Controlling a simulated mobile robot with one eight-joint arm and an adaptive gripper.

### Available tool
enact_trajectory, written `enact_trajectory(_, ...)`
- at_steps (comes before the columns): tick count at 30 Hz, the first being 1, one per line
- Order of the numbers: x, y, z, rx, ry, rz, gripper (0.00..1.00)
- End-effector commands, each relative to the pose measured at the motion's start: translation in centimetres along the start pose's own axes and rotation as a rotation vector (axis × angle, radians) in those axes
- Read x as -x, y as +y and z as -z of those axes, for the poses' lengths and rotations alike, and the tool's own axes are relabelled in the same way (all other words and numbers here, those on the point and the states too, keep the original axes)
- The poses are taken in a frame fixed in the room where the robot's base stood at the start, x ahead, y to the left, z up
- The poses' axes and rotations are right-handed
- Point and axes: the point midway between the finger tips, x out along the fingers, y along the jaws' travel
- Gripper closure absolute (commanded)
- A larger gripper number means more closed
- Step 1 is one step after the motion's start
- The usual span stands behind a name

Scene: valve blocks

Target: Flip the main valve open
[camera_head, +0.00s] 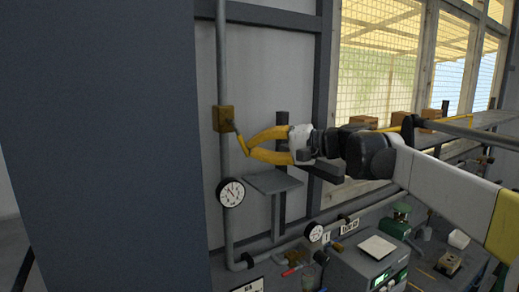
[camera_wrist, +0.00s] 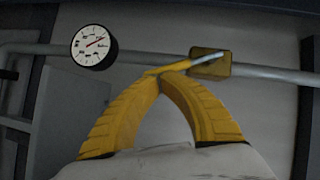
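The main valve is a yellow-brown box (camera_head: 223,119) on a vertical grey pipe at the wall. Its lever (camera_head: 240,141) has a yellow grip and slants down and to the right from the box in the head view. In the wrist view the valve box (camera_wrist: 212,65) is right of centre, and the lever (camera_wrist: 175,69) runs left from it. My gripper (camera_head: 250,147) has yellow curved fingers. In the wrist view its fingertips (camera_wrist: 160,82) come together in an arch, right at the lever's grip. Whether they touch it, I cannot tell. The lever lies across the fingertips, not visibly between them.
A round gauge (camera_head: 230,192) sits on the pipe below the valve. A small grey shelf (camera_head: 272,182) stands just below my gripper. A workbench with a grey device (camera_head: 368,262) and a second gauge (camera_head: 313,232) is lower right. A dark panel (camera_head: 100,150) fills the left.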

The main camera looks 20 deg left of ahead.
Motion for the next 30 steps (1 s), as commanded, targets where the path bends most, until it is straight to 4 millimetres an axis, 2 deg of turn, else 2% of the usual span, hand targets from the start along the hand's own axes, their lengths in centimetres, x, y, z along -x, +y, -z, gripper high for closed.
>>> enact_trajectory(1, -0.3, 0.5, -0.4, -0.030, -0.001, 0.022, 1.00)
enact_trajectory(9, -1.2, 0.7, -1.7, -0.187, -0.001, 0.126, 1.00)
enact_trajectory(30, -1.8, 0.5, -2.6, -0.183, 0.000, 0.123, 1.00)
